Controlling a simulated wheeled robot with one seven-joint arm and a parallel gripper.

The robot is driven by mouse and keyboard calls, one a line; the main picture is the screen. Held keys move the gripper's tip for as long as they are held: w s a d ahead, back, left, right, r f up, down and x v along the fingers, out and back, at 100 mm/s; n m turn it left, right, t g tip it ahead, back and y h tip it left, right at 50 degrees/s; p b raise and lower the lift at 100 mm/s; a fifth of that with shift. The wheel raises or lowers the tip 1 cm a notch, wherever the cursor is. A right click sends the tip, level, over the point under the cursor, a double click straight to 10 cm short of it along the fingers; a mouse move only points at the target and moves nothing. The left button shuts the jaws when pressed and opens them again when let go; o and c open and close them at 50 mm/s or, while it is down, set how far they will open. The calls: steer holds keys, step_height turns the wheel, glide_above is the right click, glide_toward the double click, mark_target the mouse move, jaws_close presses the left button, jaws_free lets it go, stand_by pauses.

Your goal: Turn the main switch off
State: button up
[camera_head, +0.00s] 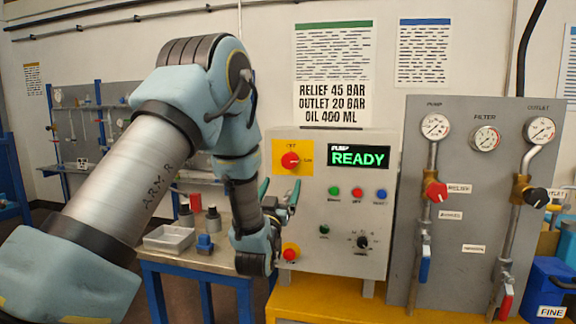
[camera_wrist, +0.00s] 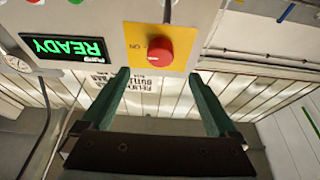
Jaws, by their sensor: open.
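The main switch is a red rotary knob (camera_head: 290,160) on a yellow plate (camera_head: 280,147) at the upper left of the grey control box. Its pale mark seems to point right, towards the ON label. In the wrist view, which is upside down, the red knob (camera_wrist: 160,52) shows just beyond the fingertips, midway between them. My gripper (camera_head: 278,187) is open and empty, with green fingers, just below the knob in the head view. The gripper (camera_wrist: 160,74) shows both fingers apart in the wrist view; no contact with the knob is visible.
A gauge panel (camera_head: 470,255) with valves stands to the right. A bench with a tray (camera_head: 168,238) is at left.

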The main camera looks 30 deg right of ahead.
mark_target(289, 165)
steer(key=p+x, duration=0.4)
steer(key=x, duration=0.5)
steer(key=shift+w+d+r, duration=0.1)
steer(key=shift+w+d, duration=0.05)
steer(key=c, duration=1.4)
